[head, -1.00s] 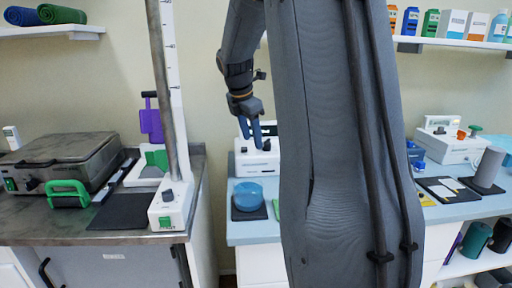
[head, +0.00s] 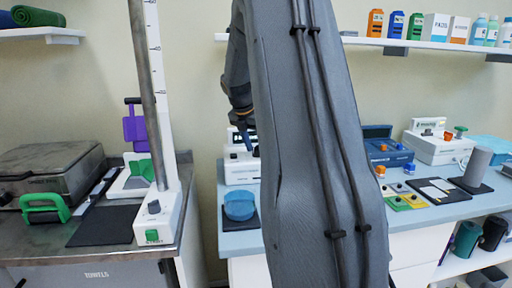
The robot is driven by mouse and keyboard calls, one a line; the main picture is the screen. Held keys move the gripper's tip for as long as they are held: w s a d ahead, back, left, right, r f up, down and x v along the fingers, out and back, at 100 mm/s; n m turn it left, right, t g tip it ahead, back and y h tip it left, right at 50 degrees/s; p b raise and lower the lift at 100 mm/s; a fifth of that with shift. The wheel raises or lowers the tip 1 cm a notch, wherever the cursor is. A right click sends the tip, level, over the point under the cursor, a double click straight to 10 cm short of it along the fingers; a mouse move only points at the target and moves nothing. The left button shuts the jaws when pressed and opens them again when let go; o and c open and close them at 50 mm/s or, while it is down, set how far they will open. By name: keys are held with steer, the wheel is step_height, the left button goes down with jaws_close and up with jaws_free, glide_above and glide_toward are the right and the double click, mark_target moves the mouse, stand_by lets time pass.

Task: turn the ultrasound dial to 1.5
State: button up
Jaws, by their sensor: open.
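A white device (head: 241,172) stands at the back of the blue counter, partly hidden by my arm. It has a dark-windowed panel at its upper back and a small dark knob (head: 233,156) on its front part. I cannot read any scale or setting on it. My gripper (head: 249,140) is open and points down just above or in front of this device, its blue fingers near the knob side. My arm hides part of the gripper, and I cannot tell whether the fingers touch anything.
A blue round tub (head: 240,205) stands on a dark mat before the device. A white stand (head: 158,215) with a tall post and a dark knob is on the left counter. Another white device (head: 437,148) with red and green knobs is at right. A shelf (head: 440,42) hangs above.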

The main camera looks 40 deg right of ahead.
steer(key=shift+f, duration=0.15)
steer(key=c, duration=1.1)
steer(key=shift+o, duration=0.2)
